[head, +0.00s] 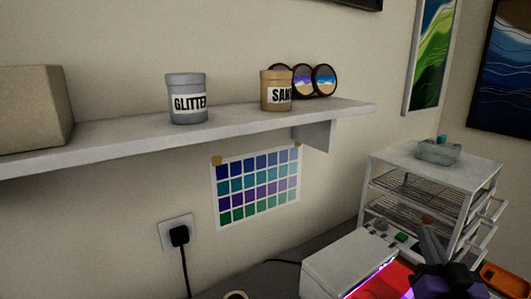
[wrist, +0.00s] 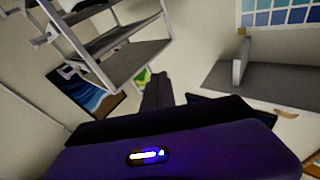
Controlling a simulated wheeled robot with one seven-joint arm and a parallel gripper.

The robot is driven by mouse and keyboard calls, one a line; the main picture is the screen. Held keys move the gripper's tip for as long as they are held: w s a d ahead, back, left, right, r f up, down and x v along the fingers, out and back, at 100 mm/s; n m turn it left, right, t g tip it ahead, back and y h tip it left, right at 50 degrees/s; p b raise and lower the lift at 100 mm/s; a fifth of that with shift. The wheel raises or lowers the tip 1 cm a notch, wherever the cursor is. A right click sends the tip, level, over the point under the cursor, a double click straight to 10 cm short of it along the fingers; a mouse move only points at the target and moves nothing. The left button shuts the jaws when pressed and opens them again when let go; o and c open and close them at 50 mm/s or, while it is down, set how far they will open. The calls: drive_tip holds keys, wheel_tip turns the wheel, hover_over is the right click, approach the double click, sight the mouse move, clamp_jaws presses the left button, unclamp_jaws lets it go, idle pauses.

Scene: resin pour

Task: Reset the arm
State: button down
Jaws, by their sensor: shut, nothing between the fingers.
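My gripper (head: 430,236) shows at the lower right of the head view, its grey fingers pointing up and its dark purple body below. In the wrist view, the fingers (wrist: 157,85) stand together as one dark bar beyond the purple body. They are shut with nothing held. The gripper is in front of the white drawer rack (head: 373,202) in the head view. The rack also shows at the upper left of the wrist view (wrist: 125,60).
A wall shelf (head: 120,132) holds a glitter jar (head: 187,103), a sand jar (head: 272,88), round coasters (head: 324,80) and a beige box (head: 30,108). A white box with a red-lit opening (head: 345,262) sits near the gripper. A plug (head: 179,236) and cable are on the wall.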

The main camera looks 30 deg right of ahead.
drive_tip(key=s+a+f+n+y, duration=0.1)
drive_tip(key=s+a+f, duration=0.2)
drive_tip(key=a, duration=0.3)
drive_tip(key=s+a+f+t+y, duration=0.1)
drive_tip(key=s+a+f+y, duration=0.15)
drive_tip(key=a, duration=0.45)
drive_tip(key=s+a+f+n, duration=0.1)
drive_tip(key=s+a+f, duration=0.1)
drive_tip(key=a+f, duration=0.3)
drive_tip(key=s+a+f+n+g+y, duration=0.1)
drive_tip(key=s+a+f+n+y, duration=0.2)
drive_tip(key=s+a, duration=0.3)
drive_tip(key=s+a+f+n+g+y, duration=0.1)
drive_tip(key=s+a+f+n+y, duration=0.2)
drive_tip(key=s+a+y, duration=0.3)
drive_tip(key=shift+s+a+f+n, duration=0.4)
drive_tip(key=shift+s+a+n, duration=0.25)
drive_tip(key=shift+s+n, duration=0.1)
